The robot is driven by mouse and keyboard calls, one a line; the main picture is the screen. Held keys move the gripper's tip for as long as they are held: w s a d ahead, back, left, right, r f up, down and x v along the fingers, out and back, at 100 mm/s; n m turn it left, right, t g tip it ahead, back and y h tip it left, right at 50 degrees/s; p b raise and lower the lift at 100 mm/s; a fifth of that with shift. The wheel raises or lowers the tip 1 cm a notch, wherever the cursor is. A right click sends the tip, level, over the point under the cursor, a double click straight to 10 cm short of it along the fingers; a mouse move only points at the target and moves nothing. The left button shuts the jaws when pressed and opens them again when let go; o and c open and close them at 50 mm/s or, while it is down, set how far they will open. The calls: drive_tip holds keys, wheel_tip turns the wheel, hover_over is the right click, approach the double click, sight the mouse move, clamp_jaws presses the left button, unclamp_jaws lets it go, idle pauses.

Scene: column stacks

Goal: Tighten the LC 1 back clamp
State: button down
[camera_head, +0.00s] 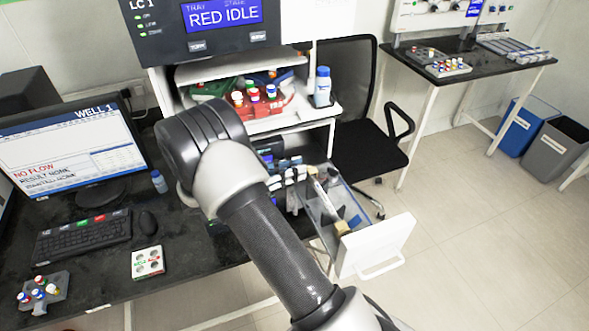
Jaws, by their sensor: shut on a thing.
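The LC 1 instrument (155,45) stands at the top centre, with a blue display reading "RED IDLE". Below its bottle shelf, a drawer with a white front and handle (385,243) is pulled out towards the lower right. A slim column-like rod (323,196) with a tan end lies slanted in the drawer. Small white clip-like parts (291,176) show at the drawer's inner end; I cannot tell which is the back clamp or whether it is tight. My arm crosses the middle and hides part of the drawer area. My gripper cannot be made out behind it.
A monitor (72,150) reading "NO FLOW", a keyboard (82,238) and a mouse (148,222) are at left. Vial racks (148,263) and (42,292) sit near the bench front. A black chair (365,150) stands close behind the drawer. Floor at right is clear.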

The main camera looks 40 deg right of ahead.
drive_tip(key=shift+f, duration=0.1)
idle(0.5)
drive_tip(key=c, duration=1.5)
unclamp_jaws()
drive_tip(key=v, duration=1.2)
drive_tip(key=shift+f, duration=0.2)
